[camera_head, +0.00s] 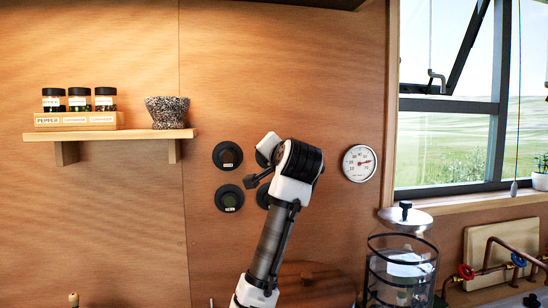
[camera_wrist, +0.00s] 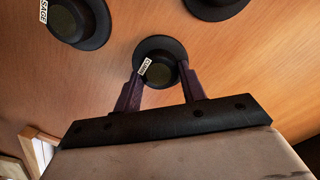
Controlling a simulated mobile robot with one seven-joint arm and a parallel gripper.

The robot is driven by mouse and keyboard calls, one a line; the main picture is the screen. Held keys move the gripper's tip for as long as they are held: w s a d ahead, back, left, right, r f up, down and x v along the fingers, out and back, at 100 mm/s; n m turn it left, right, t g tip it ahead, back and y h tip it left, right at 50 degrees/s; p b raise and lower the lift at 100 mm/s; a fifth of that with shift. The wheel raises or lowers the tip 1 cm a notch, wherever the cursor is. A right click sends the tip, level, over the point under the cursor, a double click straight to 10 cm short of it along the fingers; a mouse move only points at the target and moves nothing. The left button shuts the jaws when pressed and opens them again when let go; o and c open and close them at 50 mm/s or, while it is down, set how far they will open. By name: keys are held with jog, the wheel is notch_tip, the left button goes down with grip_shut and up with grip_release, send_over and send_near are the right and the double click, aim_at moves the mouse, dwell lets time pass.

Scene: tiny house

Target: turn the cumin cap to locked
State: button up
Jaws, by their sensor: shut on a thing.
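The cumin cap (camera_wrist: 158,66) is a dark round knob on a wider black disc, fixed to the wooden wall. Its pale label reads CUMIN and is tilted along the left side of the cap's face in the wrist view. My gripper (camera_wrist: 161,72) is shut on the cap, with one dark finger at each side. In the head view my white and black wrist blocks the gripped cap, and I cannot read a label there. No locked or unlocked mark is readable.
The sage cap (camera_wrist: 68,20) and another cap (camera_wrist: 214,3) are close by. In the head view two caps (camera_head: 228,155) (camera_head: 229,198) show left of my wrist. A dial (camera_head: 360,163) hangs to the right. A shelf (camera_head: 100,136) holds spice jars and a stone mortar (camera_head: 167,112).

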jog(key=shift+f, duration=0.1)
dwell(0.3)
jog(key=o, duration=1)
jog(key=b+v, duration=0.5)
jog(key=v, duration=0.8)
jog(key=shift+s, duration=0.4)
